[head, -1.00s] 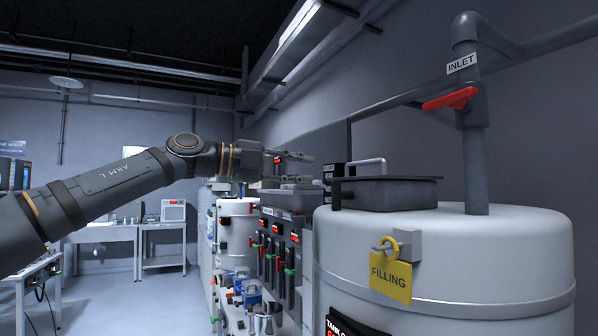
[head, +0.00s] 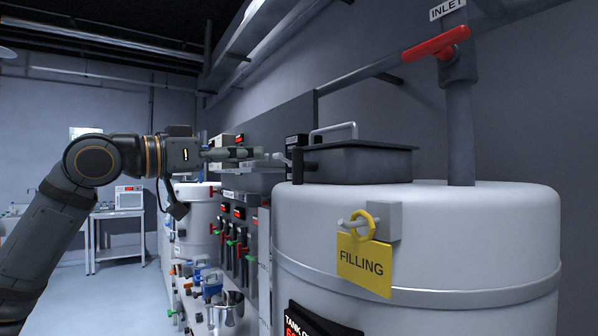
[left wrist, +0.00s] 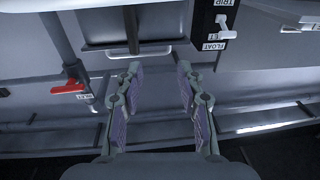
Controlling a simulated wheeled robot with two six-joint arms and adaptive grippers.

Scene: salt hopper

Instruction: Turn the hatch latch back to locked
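The hatch (head: 358,164) is a dark grey lid with a pale bar handle (head: 334,131) on top of the white tank. A dark upright piece (head: 299,164) at its left end looks like the latch; its locked or unlocked position cannot be told. In the left wrist view the hatch (left wrist: 105,25) lies at the top, with a dark bar (left wrist: 132,30) across it. My left gripper (head: 262,153) is level with the hatch, a little left of it. The left wrist view shows its fingers (left wrist: 160,70) apart with nothing between them. My right gripper is out of view.
A red inlet valve lever (head: 436,45) is on the pipe above the tank. A yellow FILLING tag (head: 364,265) hangs on the tank's front. A FLOAT TRIP box (left wrist: 212,35) with a pale lever is near the hatch. A second white tank (head: 194,220) stands farther back.

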